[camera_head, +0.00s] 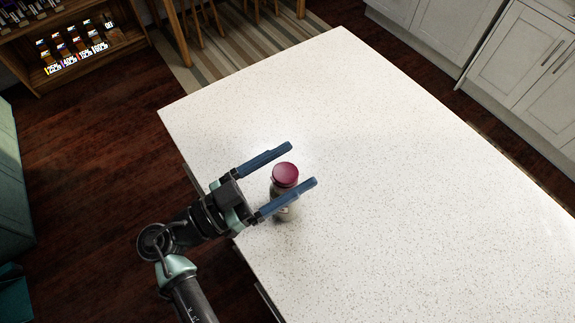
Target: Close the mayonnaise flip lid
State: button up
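The mayonnaise container (284,189) stands on the white speckled countertop (400,150), near its left edge.
The rest of the countertop is clear. A wooden shelf (70,40) with small items and lit price labels stands at the upper left. Chair legs (190,30) on a striped rug are behind the counter. White cabinets (520,60) line the upper right.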

dwell(0.3)
jog(key=b+v, duration=0.4)
jog(key=v, duration=0.9)
jog(key=shift+b, duration=0.35)
